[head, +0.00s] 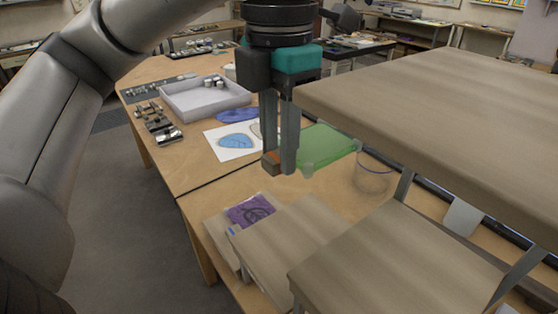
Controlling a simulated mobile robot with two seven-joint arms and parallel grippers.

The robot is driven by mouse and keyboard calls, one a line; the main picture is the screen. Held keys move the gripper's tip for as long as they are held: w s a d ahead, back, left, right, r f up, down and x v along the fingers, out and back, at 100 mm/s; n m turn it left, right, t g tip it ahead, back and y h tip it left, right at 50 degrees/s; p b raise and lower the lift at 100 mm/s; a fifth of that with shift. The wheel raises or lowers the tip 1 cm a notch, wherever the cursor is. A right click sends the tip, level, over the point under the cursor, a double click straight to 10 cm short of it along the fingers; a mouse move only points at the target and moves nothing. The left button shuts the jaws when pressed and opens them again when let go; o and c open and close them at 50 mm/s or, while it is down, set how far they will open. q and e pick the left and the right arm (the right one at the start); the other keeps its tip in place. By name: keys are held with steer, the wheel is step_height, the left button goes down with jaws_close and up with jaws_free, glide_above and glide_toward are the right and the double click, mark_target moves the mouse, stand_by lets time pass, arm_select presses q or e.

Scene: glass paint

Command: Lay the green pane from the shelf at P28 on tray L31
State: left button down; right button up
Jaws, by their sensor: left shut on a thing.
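My left gripper (280,163) points down, shut on the near left edge of a green pane (329,146). The pane is translucent, about level, and extends right from the fingers, in the air above the table. Its far right part shows close to the front edge of the wooden shelf's upper board (430,95); whether they touch, I cannot tell. The shelf's lower board (395,265) is at the lower right. Pale tray-like boards (285,250) lie below on the table, one bearing a purple piece (250,209). I read no P28 or L31 label. My right gripper is out of view.
A clear round glass vessel (373,178) stands beneath the upper board. A grey bin (203,110) with small jars, metal tools (158,125) and a white sheet with a blue shape (236,141) lie on the table (180,172). Floor is free at left.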

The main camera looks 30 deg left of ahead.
arm_select(q)
steer(key=shift+r+p, duration=1.65)
steer(key=shift+r, duration=0.2)
